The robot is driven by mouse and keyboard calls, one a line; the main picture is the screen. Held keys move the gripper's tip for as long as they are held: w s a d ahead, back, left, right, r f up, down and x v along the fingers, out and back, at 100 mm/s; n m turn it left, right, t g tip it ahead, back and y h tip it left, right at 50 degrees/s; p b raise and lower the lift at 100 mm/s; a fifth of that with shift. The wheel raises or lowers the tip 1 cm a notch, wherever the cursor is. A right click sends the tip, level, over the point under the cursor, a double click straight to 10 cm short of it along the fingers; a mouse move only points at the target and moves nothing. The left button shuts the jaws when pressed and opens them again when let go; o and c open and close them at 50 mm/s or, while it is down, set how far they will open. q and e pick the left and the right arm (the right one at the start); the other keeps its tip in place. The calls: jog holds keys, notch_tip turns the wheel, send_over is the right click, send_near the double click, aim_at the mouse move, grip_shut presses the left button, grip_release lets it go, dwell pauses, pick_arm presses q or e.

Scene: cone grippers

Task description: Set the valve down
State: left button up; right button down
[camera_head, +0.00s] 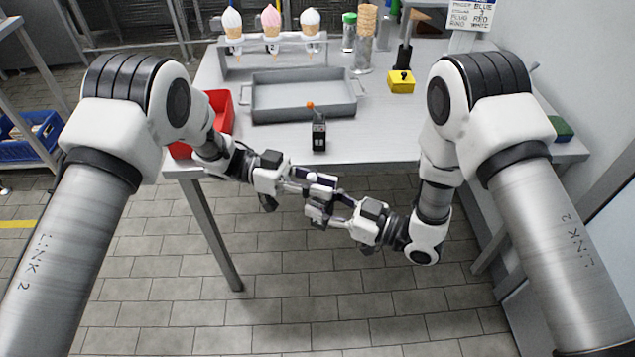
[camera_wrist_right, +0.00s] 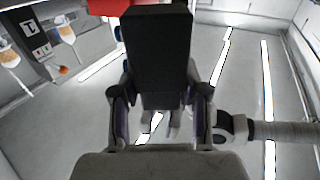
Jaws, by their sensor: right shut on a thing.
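A small black box with an orange-tipped lever (camera_head: 319,135), the valve-like thing in view, stands upright on the table near its front edge. An orange knob (camera_wrist_right: 63,70) also shows at the left of the right wrist view. My right gripper (camera_head: 328,208) is in front of the table edge, apart from that box. In the right wrist view a plain black block (camera_wrist_right: 158,45) sits between its fingers, and it is shut on it. My left gripper (camera_head: 318,182) is close beside the right one, its tips overlapping it in the head view. Its opening is unclear.
A grey tray (camera_head: 305,112) lies behind the box, with a red bin (camera_head: 221,105) to its left. A rack (camera_head: 275,44) holds three ice-cream cones at the back. A yellow block (camera_head: 401,85) is to the right. Bare table lies right of the box.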

jog(key=c, duration=0.5)
grip_release()
